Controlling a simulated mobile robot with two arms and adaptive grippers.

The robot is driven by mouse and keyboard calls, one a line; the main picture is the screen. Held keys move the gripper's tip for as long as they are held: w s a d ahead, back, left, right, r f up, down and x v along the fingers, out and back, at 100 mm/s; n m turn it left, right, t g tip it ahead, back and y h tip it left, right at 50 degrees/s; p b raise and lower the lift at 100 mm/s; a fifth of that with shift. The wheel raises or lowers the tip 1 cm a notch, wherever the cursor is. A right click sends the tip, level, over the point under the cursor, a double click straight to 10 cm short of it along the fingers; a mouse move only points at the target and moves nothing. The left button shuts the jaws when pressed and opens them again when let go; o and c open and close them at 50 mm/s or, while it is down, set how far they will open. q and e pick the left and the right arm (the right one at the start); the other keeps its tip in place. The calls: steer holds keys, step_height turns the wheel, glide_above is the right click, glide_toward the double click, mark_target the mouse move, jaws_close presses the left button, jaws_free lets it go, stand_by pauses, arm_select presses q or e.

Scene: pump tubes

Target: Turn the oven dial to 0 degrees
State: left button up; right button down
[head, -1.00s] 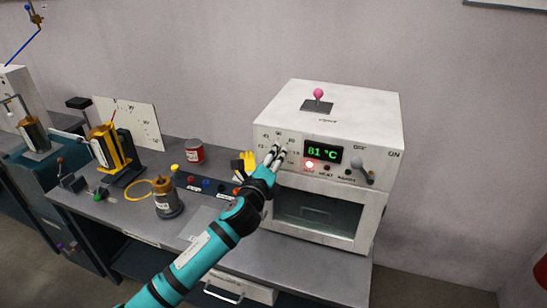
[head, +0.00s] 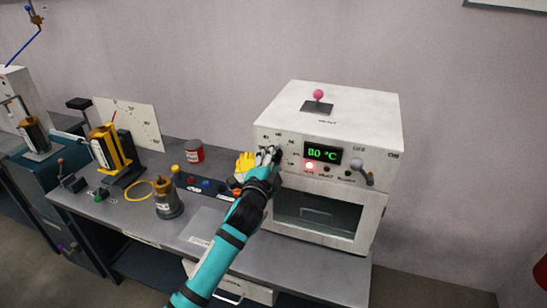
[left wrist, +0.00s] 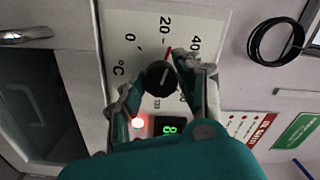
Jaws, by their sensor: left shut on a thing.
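The oven (head: 385,115) is a white box on the bench, with a green display (head: 322,154) reading 80 °C and a lit red lamp below it. In the left wrist view, the black round dial (left wrist: 158,82) sits on a white scale plate (left wrist: 125,55) marked 0, 20 and 40. A red pointer mark at the dial's edge lies near 20, away from 0. My left gripper (head: 268,156) is at the oven's front, its fingers on both sides of the dial and shut on it. The gripper hides the dial in the head view. My right gripper is not in view.
A grey lever (head: 362,168) is on the oven front between OFF and ON, right of the display. A pink-knobbed lever (head: 318,96) stands on top. A yellow thing (head: 245,164) and a red can (head: 194,151) are left of the oven.

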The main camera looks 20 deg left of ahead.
arm_select(q)
steer(key=n+p, duration=0.1)
steer(key=n, duration=0.4)
steer(key=shift+f+n, duration=0.1)
steer(key=shift+n, duration=0.2)
steer(key=n+p, duration=0.2)
steer(key=n, duration=0.3)
steer(key=shift+d+n+g, duration=0.1)
steer(key=shift+n+g, duration=0.2)
steer(key=shift+n, duration=0.1)
steer(key=shift+f, duration=0.1)
steer(key=o, duration=1.1)
steer(key=shift+o, duration=0.2)
steer(key=s, duration=1.2)
steer(key=shift+r, duration=0.3)
